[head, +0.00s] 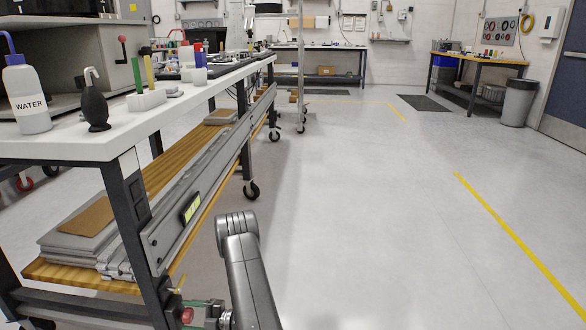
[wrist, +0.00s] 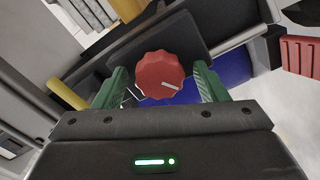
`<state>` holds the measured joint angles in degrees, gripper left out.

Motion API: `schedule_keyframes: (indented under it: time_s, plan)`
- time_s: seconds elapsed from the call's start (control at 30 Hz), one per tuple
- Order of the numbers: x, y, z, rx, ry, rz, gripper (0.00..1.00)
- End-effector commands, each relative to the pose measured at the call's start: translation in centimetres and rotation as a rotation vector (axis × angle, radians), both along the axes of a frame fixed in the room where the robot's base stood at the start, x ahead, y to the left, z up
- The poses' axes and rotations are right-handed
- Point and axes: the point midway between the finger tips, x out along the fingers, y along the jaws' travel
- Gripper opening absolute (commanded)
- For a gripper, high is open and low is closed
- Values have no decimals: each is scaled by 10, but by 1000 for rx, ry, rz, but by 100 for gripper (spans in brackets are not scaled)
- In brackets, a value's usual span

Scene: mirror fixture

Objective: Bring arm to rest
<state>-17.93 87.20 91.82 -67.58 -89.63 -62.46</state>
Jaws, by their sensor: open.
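My gripper (head: 196,314) is low at the bottom of the head view, beside the leg of the workbench. Part of it is cut off or hidden there. In the wrist view its two green fingers (wrist: 160,70) are apart, with a red ribbed knob (wrist: 160,74) with a white mark between them. A narrow gap shows on each side of the knob. The knob also shows small in the head view (head: 187,315). What the knob is mounted on is mostly hidden. My grey arm reaches down from the middle of the head view.
Open floor (head: 380,210) lies to the right. A grey bin (head: 518,102) stands far right.

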Motion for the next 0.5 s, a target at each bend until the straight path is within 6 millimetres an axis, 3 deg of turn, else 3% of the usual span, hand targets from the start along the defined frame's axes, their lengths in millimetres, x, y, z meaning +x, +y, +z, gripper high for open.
schedule_keyframes:
  time_s: [0.5]
  plan:
    - [1,0,1,32,410,0,66]
